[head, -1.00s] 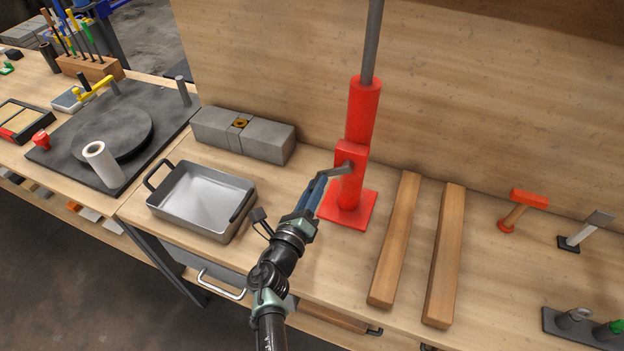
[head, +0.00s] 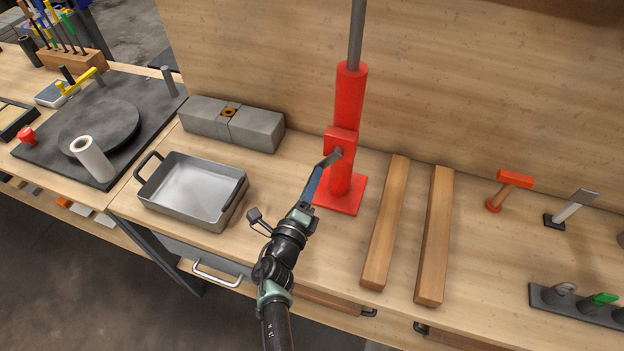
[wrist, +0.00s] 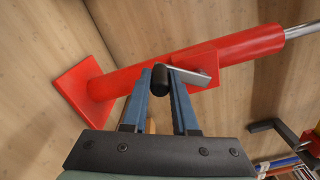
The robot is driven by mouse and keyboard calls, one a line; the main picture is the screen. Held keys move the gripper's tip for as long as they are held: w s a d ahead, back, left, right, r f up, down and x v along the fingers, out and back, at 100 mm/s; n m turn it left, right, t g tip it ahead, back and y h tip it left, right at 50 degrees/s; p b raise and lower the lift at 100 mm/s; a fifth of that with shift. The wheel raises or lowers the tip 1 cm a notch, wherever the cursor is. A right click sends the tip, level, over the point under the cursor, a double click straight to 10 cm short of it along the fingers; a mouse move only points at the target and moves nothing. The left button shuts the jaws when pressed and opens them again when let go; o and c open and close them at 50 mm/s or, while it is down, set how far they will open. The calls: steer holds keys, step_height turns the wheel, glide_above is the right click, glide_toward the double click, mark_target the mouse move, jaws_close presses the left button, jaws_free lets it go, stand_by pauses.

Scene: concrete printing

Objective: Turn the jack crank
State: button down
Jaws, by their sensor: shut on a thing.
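The red jack (head: 347,110) stands upright on its square red base plate on the bench, close to the back board, with a grey rod rising from its top. Its crank, a grey arm (head: 332,157) on the jack's front block, points to the lower left. In the wrist view the crank arm (wrist: 196,77) ends in a black handle (wrist: 160,80). My gripper (head: 322,172) reaches up to the crank from the front. In the wrist view the blue fingers of my gripper (wrist: 166,88) are shut on the black handle. The handle is hidden by the fingers in the head view.
A metal tray (head: 222,215) stands left of the jack, with grey concrete blocks (head: 255,128) behind it. Two wooden bars (head: 433,240) lie to the right. Bare bench lies between tray and jack.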

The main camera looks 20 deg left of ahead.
steer(key=shift+s+d+f, duration=0.1)
steer(key=shift+d+f, duration=0.05)
steer(key=shift+f, duration=0.15)
steer(key=c, duration=0.9)
jaws_free()
steer(key=shift+o, duration=1.1)
steer(key=shift+r, duration=0.1)
steer(key=shift+r, duration=0.1)
steer(key=s, duration=1.2)
steer(key=shift+s, duration=0.4)
